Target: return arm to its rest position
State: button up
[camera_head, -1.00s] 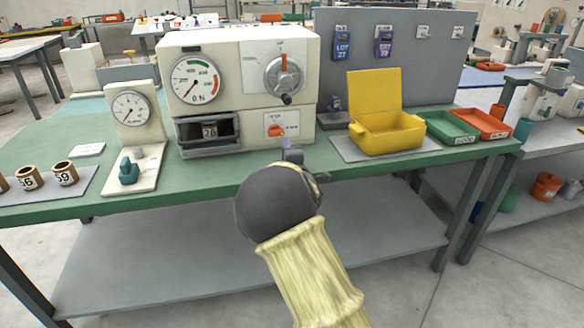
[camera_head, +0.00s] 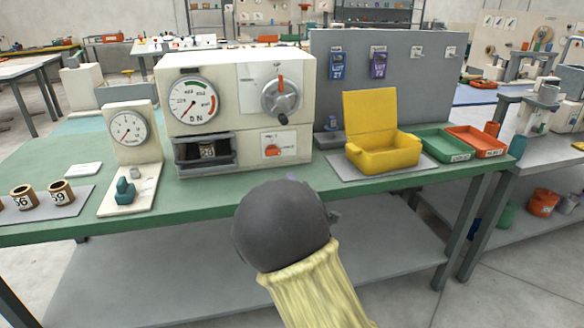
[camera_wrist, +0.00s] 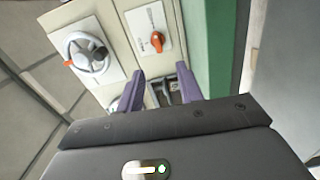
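My arm reaches up from the bottom of the head view, and its dark rounded wrist hides most of my gripper there. In the wrist view my gripper (camera_wrist: 160,92) shows two purple fingers standing apart with nothing between them. It is in front of the cream winder machine (camera_head: 240,75), not touching it. The machine has a round gauge, a crank dial (camera_head: 282,96) with an orange pointer, an orange switch (camera_head: 272,151) and a dark window slot (camera_head: 206,152) with a numbered spool in it. The dial (camera_wrist: 88,54) and orange switch (camera_wrist: 157,40) also show in the wrist view.
The green bench (camera_head: 200,205) has a lower grey shelf. A small gauge stand (camera_head: 130,140) and numbered spools (camera_head: 60,192) are at left. An open yellow box (camera_head: 383,155), a green tray (camera_head: 446,146) and a red tray (camera_head: 478,141) are at right. The floor in front is clear.

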jog(key=s+d+f+m+g+h, duration=0.2)
jog(key=s+d+f+m+g, duration=0.15)
jog(key=d+m, duration=0.2)
jog(key=s+d+f+m+g+h, duration=0.2)
jog(key=s+d+f+m, duration=0.25)
jog(key=d, duration=0.25)
jog(key=s+d+f+m+g, duration=0.1)
jog(key=s+d+m+g, duration=0.2)
jog(key=s, duration=0.5)
jog(key=s+d+f+m+g, duration=0.1)
jog(key=s+m+g, duration=0.25)
jog(key=s, duration=0.35)
jog(key=s+d+f+m+g, duration=0.15)
jog(key=s+m, duration=0.25)
jog(key=s, duration=0.4)
notch_tip(320, 180, up, 26)
jog(key=g+p, duration=0.1)
jog(key=p, duration=2.3)
jog(key=shift+f+h+p, duration=0.25)
jog(key=shift+h+p, duration=0.05)
